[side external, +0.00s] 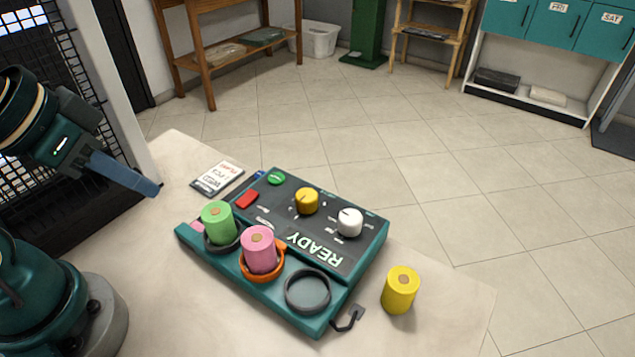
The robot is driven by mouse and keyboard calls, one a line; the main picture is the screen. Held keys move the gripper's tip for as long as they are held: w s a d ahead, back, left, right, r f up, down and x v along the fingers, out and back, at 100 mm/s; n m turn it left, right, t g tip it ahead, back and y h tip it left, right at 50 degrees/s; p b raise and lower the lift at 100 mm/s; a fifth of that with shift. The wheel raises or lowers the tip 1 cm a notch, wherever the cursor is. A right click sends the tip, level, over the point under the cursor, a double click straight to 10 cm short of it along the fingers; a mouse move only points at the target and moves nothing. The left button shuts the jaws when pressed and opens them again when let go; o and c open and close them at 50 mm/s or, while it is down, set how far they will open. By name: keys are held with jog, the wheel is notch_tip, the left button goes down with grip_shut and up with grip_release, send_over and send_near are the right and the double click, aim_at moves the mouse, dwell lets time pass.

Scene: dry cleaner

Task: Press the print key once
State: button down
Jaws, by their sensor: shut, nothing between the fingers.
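A teal control panel (367,262) lies on the counter, its lit display (315,249) reading READY upside down in this view. A round green button (276,178) and a red rectangular key (247,199) sit on its far left part. Their labels are too small to read, so I cannot tell which is the print key. A yellow knob (306,201) and a white knob (349,222) sit to their right. My gripper (157,190) is shut and empty, left of the panel and apart from it.
A green roll (218,222) and a pink roll (258,250) stand in ring holders along the panel's near side; a third holder (308,291) is empty. A yellow roll (400,290) stands on the counter at right. A printed card (217,178) lies behind the panel's left end.

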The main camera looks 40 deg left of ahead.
dwell(0.6)
jog(key=w+a+r+m+t+y, duration=0.2)
jog(key=w+a+r+m, duration=0.15)
jog(key=m, duration=0.35)
jog(key=m+t, duration=0.1)
jog(key=m, duration=1.7)
send_over(274, 182)
notch_tip(274, 182, down, 4)
jog(key=r, duration=0.1)
jog(key=shift+f, duration=0.25)
jog(key=shift+f, duration=4.4)
